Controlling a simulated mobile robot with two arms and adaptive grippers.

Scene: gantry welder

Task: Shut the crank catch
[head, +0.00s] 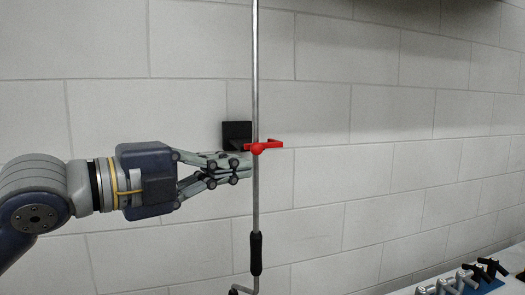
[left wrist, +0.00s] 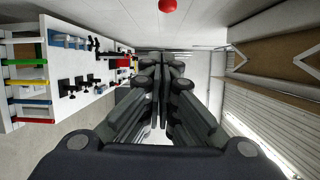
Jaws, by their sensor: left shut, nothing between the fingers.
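The red crank catch (head: 268,146) sits at the thin metal crank rod (head: 255,80), with a rounded knob at the rod and an arm reaching to the right. Behind it is a black wall bracket (head: 237,131). The rod hangs upright and has a black grip (head: 256,254) low down. My left gripper (head: 247,165) is shut and empty, its fingertips just below the catch and left of the rod. I cannot tell whether they touch the rod. My right gripper is out of view.
A pale block wall (head: 400,120) runs behind the crank. At the bottom right, several clamps (head: 466,277) lie on a bench, some on a blue mat (head: 490,286). The space right of the rod is clear.

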